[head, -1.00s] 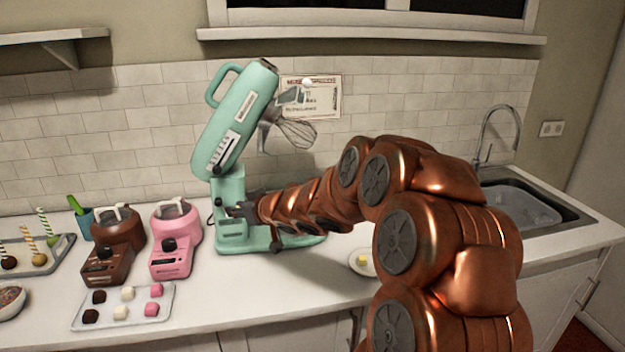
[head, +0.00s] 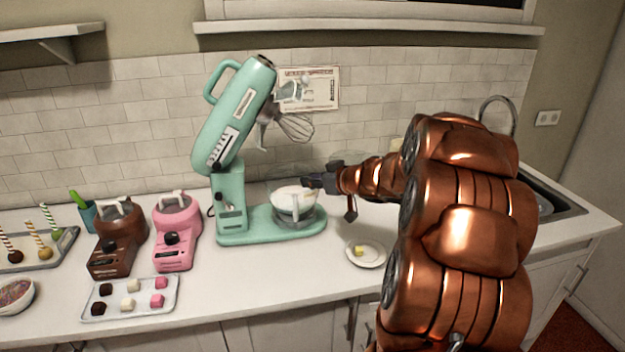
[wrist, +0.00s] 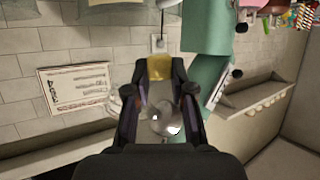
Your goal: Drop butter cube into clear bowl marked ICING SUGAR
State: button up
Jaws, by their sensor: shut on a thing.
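My gripper (head: 318,182) is shut on a yellow butter cube (wrist: 160,68), which shows between the fingertips in the wrist view. In the head view the held cube cannot be made out. The gripper is above the counter, at the right edge of a clear bowl (head: 293,207) with white contents on the mixer's base. Another clear rim (head: 345,157) shows faintly behind my arm, mostly hidden. I cannot read an ICING SUGAR mark on either. Another yellow cube (head: 359,250) lies on a small white plate (head: 368,262).
The mint stand mixer (head: 232,120) has its head tilted up, with a whisk (head: 294,127) hanging above the bowl. Brown (head: 118,240) and pink (head: 176,235) small mixers and a tray of cubes (head: 140,311) stand left. The front counter around the plate is clear.

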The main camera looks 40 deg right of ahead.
jog(key=w+d+f, duration=0.1)
jog(key=w, duration=0.1)
jog(key=w+d+b, duration=0.1)
jog(key=w, duration=0.1)
jog(key=w+f, duration=0.1)
jog(key=w, duration=0.2)
jog(key=shift+d+f, duration=0.35)
jog(key=shift+d, duration=0.05)
jog(key=w+p, duration=0.1)
jog(key=w+d, duration=0.1)
jog(key=w+f+p, duration=0.1)
jog(key=shift+w+d+p, duration=0.25)
jog(key=shift+w+p, duration=0.05)
jog(key=o, duration=0.8)
